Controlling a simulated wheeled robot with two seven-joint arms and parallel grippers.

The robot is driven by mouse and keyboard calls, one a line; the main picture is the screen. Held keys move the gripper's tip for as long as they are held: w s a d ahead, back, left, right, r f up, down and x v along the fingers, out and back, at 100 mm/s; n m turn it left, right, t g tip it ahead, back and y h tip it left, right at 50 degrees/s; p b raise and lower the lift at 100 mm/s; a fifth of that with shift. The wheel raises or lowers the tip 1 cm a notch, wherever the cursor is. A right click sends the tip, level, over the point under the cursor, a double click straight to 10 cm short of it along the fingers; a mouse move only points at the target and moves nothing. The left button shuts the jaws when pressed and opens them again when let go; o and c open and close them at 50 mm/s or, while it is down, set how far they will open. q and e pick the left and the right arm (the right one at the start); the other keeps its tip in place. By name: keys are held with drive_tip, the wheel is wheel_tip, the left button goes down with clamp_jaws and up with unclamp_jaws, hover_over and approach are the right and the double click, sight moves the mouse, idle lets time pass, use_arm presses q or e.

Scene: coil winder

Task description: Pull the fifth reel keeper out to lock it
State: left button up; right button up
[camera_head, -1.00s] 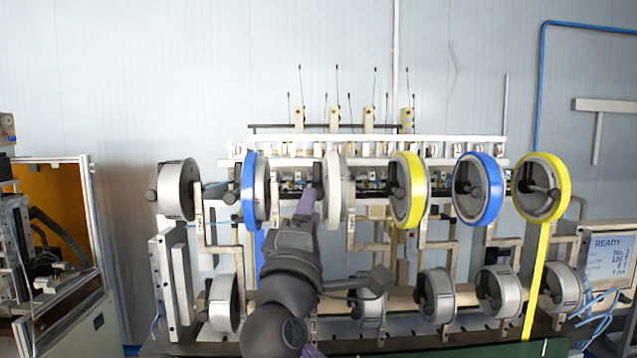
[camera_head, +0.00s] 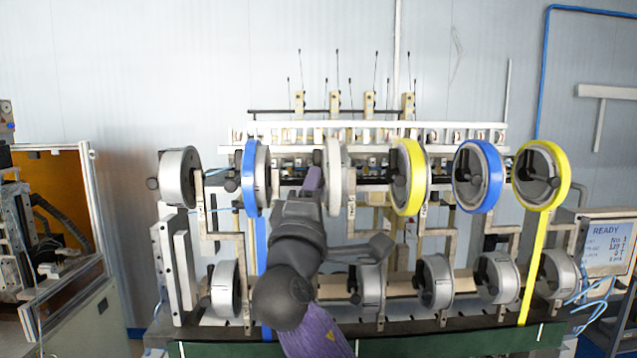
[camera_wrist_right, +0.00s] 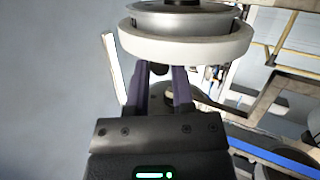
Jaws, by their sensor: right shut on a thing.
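The top row holds reels in grey, blue, white, yellow, blue and yellow, left to right. My right gripper (camera_head: 312,182) is at the left face of the white reel (camera_head: 334,180), where that reel's dark keeper (camera_head: 317,157) shows. It appears shut on this keeper; the grip is mostly hidden. In the right wrist view, the purple fingers (camera_wrist_right: 163,85) reach up to the white reel (camera_wrist_right: 185,42). The left blue reel (camera_head: 250,178) with its dark knob (camera_head: 232,185), and the right blue reel (camera_head: 490,178), stand apart from the gripper. My left gripper is not in view.
A lower row of grey reels (camera_head: 436,283) sits below, partly behind my arm. Yellow tape (camera_head: 535,270) hangs from the rightmost yellow reel (camera_head: 560,175). A display reading READY (camera_head: 608,245) is at right, a glass-fronted cabinet (camera_head: 60,240) at left.

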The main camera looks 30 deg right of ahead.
drive_tip(key=shift+s+a, duration=0.6)
drive_tip(key=shift+s, duration=0.35)
drive_tip(key=o, duration=0.6)
drive_tip(key=shift+o, duration=0.4)
drive_tip(key=shift+s+a, duration=0.1)
drive_tip(key=shift+s, duration=0.05)
